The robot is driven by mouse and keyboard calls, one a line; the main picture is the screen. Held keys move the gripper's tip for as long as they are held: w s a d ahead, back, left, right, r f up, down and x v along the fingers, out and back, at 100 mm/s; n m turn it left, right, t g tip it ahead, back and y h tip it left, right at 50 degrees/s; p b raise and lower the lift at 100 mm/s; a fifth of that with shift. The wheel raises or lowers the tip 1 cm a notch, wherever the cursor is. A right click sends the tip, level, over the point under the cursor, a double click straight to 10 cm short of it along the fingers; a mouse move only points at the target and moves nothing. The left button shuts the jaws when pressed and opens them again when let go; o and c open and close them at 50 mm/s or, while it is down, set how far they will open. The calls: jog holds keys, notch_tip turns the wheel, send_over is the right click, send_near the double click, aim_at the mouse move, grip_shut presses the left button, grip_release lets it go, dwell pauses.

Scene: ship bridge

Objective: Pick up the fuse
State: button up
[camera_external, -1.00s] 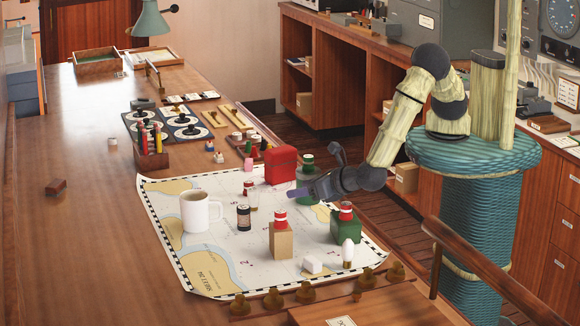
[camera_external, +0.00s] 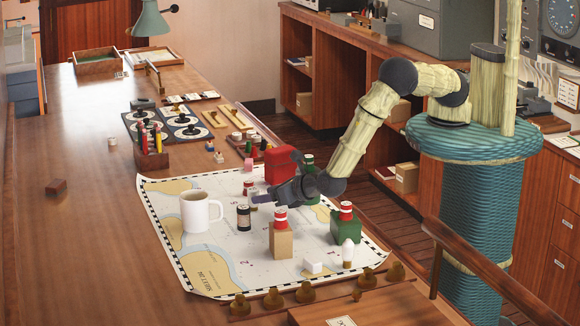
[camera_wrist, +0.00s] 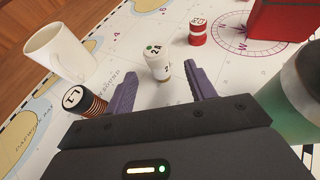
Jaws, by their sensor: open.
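A small upright white cylinder (camera_wrist: 157,63) with a tan lower band, a green dot and dark marking that seems to read "2A" looks like the fuse. It stands on the chart (camera_wrist: 130,40). In the wrist view it is ahead of my gripper (camera_wrist: 161,88), roughly centred between the two purple fingers, with a gap on each side. The gripper is open and empty. In the external view my gripper (camera_external: 262,198) hangs low over the chart, reaching in from the right, and largely hides the fuse.
A white mug (camera_external: 195,212) and a black banded cylinder (camera_external: 243,217) stand left of the gripper. A red cylinder (camera_wrist: 197,32) and red can (camera_external: 280,164) are beyond. A green-bodied bottle (camera_wrist: 295,95) is close on the right. A wooden block (camera_external: 281,240) stands in front.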

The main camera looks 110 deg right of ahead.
jog(key=shift+d, duration=0.1)
jog(key=p+x, duration=0.3)
jog(key=x, duration=0.1)
jog(key=shift+w+d, duration=0.1)
jog(key=shift+w, duration=0.15)
jog(key=shift+w+d+f, duration=0.25)
jog(key=shift+d+f, duration=0.05)
jog(key=shift+c, duration=0.4)
jog(key=c, duration=1)
